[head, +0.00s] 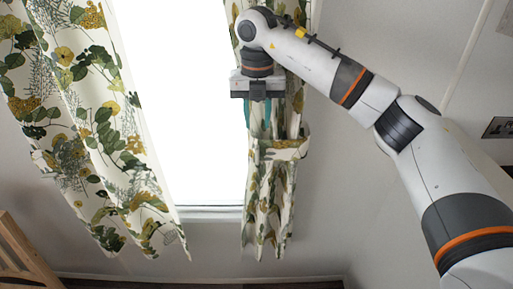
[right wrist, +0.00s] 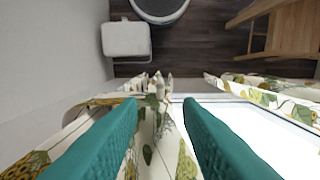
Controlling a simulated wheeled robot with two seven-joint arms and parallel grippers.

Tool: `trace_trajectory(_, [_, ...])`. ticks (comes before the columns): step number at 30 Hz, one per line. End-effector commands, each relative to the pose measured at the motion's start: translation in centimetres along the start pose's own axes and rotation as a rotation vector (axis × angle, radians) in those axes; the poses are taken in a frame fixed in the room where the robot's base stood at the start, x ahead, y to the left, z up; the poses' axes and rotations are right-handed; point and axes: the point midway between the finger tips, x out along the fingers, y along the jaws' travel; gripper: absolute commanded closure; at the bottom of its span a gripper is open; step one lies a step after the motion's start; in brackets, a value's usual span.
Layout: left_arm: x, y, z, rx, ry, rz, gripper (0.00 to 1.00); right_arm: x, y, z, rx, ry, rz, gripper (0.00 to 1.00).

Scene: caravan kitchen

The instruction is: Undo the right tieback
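The right curtain (head: 268,200), white with yellow and green leaves, hangs beside the bright window. The right tieback (head: 285,148), a band in the same print, goes around it and gathers it. My right gripper (head: 257,125) is in front of the curtain, just above and a little left of the band, pointing down. In the right wrist view its two teal fingers (right wrist: 160,103) are wide apart, with curtain cloth (right wrist: 148,135) showing between and below them. I cannot tell whether they touch the cloth. The tieback is not clear in that view. My left gripper is not in view.
The left curtain (head: 95,120) hangs loose, with no band visible. The window (head: 185,110) lies between the curtains. A wooden piece of furniture (head: 22,250) stands at lower left. A white box-like object (right wrist: 126,39) is on the dark floor. A dark socket plate (head: 497,127) is on the right wall.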

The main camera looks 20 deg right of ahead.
Motion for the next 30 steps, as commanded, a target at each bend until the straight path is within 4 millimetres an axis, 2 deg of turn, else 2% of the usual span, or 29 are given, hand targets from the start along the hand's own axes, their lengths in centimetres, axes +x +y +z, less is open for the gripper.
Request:
trace_trajectory(9, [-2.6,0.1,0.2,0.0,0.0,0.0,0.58,6.2,0.0,0.1,-0.001,-0.005,0.0,0.68])
trace_trajectory(15, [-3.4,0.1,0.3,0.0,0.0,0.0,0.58,8.7,-0.1,0.1,-0.002,-0.003,-0.003,0.68])
trace_trajectory(19, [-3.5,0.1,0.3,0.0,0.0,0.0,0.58,9.5,-0.1,0.0,-0.002,-0.001,-0.004,0.68])
trace_trajectory(27, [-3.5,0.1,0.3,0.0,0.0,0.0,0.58,9.6,-0.1,0.0,-0.002,-0.001,-0.004,0.68])
trace_trajectory(30, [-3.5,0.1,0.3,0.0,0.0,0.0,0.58,9.6,-0.1,0.0,-0.002,-0.001,-0.004,0.85])
